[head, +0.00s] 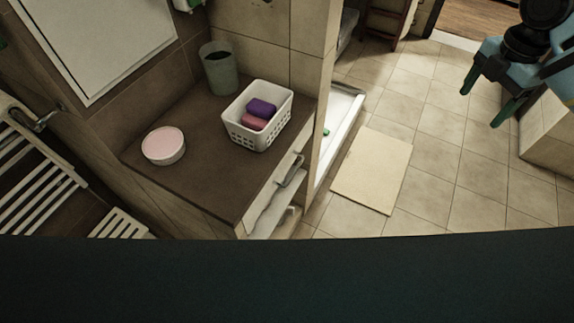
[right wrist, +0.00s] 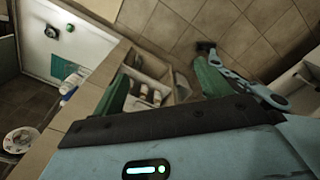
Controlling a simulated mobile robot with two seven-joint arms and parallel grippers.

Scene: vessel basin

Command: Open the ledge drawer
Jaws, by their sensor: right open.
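The dark-topped ledge (head: 205,185) stands left of centre in the head view. Its drawer front (head: 272,187) is on the ledge's right side, just under the top, and looks flush with it. A metal bar handle (head: 294,170) is on this front. My right gripper (head: 481,106) is at the upper right, open and empty, well apart from the drawer and over the tiled floor. Its green fingers (right wrist: 160,88) show spread apart in the right wrist view. I cannot make out the ledge drawer in that view. My left gripper is not in view.
On the ledge are a white basket (head: 245,137) with purple and reddish items, a grey-green cup (head: 220,70) and a round pink-topped tin (head: 163,146). A wall end (head: 326,100) rises beside the ledge. A beige mat (head: 373,170) lies on open floor.

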